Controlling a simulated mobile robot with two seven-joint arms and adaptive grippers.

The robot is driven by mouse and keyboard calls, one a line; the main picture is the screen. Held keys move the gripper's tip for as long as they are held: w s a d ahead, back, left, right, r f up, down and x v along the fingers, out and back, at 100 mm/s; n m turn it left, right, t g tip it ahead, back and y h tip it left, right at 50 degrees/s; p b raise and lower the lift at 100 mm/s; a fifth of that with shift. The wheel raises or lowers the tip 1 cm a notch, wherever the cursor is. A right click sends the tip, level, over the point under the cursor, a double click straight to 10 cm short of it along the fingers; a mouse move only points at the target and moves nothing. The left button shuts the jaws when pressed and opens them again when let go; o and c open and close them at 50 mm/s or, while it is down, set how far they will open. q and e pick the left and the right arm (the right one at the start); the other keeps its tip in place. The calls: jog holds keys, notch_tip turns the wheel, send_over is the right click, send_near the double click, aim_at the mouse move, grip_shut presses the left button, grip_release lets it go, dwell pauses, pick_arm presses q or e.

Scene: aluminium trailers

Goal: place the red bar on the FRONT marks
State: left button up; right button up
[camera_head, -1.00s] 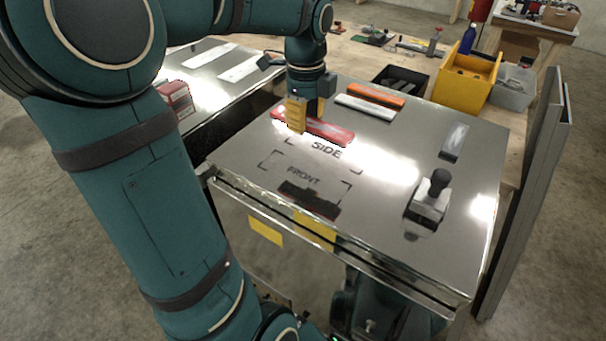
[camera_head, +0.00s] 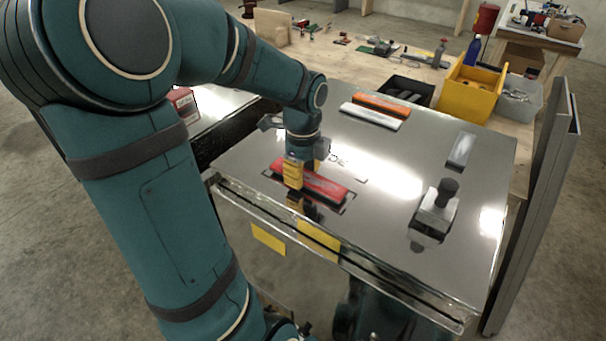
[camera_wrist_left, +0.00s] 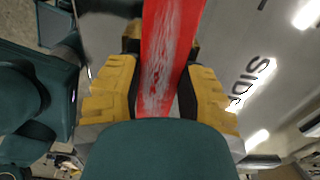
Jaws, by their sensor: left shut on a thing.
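The red bar (camera_head: 322,186) is in my left gripper (camera_head: 293,176), low over the front part of the shiny metal trailer top. Its scuffed red face also shows between the yellow fingers in the left wrist view (camera_wrist_left: 165,60). The left gripper is shut on the bar. The bar covers the place of the FRONT lettering; a dark corner mark (camera_head: 349,204) shows beside its right end. I cannot tell whether the bar touches the surface. The SIDE lettering (camera_wrist_left: 252,82) shows in the left wrist view. My right gripper is not in view.
An orange bar (camera_head: 380,103) and a white bar (camera_head: 369,116) lie at the back of the top. A clamp with a black knob (camera_head: 438,208) stands at right, near a light plate (camera_head: 461,150). A yellow bin (camera_head: 468,88) and a black bin (camera_head: 408,90) stand behind.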

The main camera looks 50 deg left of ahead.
pick_arm(q)
jog(key=shift+f, duration=0.25)
jog(key=shift+f, duration=0.2)
jog(key=o, duration=1.1)
jog(key=shift+c, duration=0.2)
jog(key=shift+r, duration=0.15)
jog(key=shift+r, duration=0.25)
notch_tip(320, 180, up, 12)
jog(key=p, duration=0.1)
jog(key=shift+f+p, duration=0.15)
jog(key=shift+p, duration=0.2)
